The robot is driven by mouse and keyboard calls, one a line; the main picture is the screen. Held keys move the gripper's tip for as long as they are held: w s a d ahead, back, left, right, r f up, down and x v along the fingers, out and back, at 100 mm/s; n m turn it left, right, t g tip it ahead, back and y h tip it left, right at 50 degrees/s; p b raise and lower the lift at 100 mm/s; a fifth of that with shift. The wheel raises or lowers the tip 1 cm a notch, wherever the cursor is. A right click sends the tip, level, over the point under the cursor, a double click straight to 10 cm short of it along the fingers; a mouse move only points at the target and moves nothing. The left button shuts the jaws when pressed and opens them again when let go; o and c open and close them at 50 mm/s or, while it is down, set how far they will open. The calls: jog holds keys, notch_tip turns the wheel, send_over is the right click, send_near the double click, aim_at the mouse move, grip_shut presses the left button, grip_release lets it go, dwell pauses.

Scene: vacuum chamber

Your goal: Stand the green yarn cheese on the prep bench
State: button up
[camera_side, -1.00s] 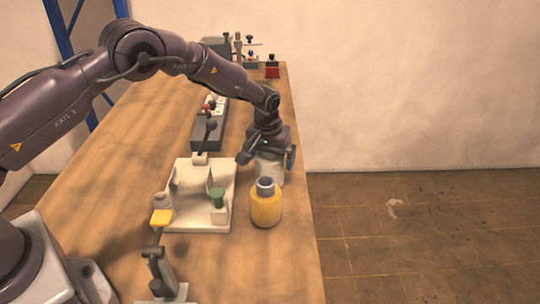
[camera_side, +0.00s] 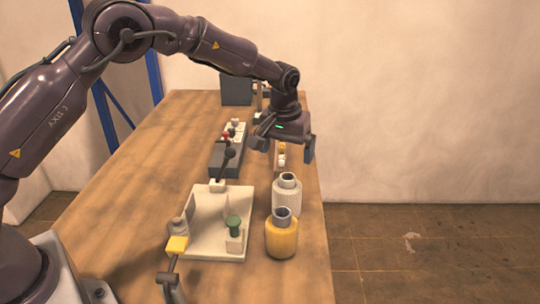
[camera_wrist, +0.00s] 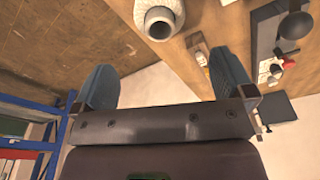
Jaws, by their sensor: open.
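My gripper (camera_side: 284,146) is open and empty, raised above the far right part of the bench. Its two fingers also stand wide apart in the wrist view (camera_wrist: 165,66). A white yarn cheese (camera_side: 287,200) with a grey tube stands upright on the wooden bench (camera_side: 125,190), below and nearer than my gripper. It also shows at the top of the wrist view (camera_wrist: 151,8). A yellow yarn cheese (camera_side: 281,240) stands upright just in front of the white one, near the bench's right edge. I cannot make out a green yarn cheese in either view.
A pale tray-like fixture (camera_side: 207,207) with a green knob (camera_side: 234,223) and a yellow-handled clamp (camera_side: 177,245) lies left of the cheeses. A dark grey box with a lever (camera_side: 226,160) stands behind it. The bench's left side is clear.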

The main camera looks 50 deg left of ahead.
jog(key=s+a+r+m+t+h, duration=0.1)
jog(key=s+a+r+m+t, duration=0.1)
jog(key=s+r, duration=1.55)
jog(key=s+m+t, duration=0.2)
jog(key=s, duration=1.4)
jog(key=shift+s+f, duration=0.35)
jog(key=shift+c, duration=0.2)
